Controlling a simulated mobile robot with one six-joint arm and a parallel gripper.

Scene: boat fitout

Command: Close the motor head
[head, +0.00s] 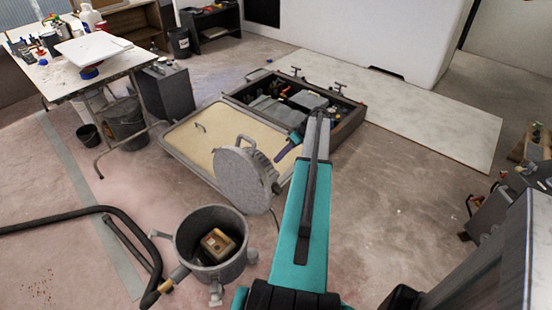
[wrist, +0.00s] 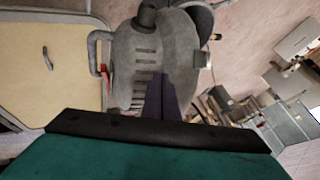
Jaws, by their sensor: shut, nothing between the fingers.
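The motor head (head: 241,179) is a round grey lid with its flat face toward the head camera. It stands tilted up, open, above the grey round canister (head: 181,243), whose top is uncovered. In the wrist view the motor head (wrist: 132,55) shows its slotted, domed outer side. My gripper (head: 286,150) is shut and empty, on the far right side of the motor head. In the wrist view its dark purple fingers (wrist: 162,99) overlap the slotted side; I cannot tell if they touch it.
A wooden-looking block (head: 218,243) sits inside the canister. A black hose (head: 120,216) lies at left. A tool chest (head: 345,108) with its cream lid (head: 200,140) open lies behind. A white worktable (head: 62,75) stands back left.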

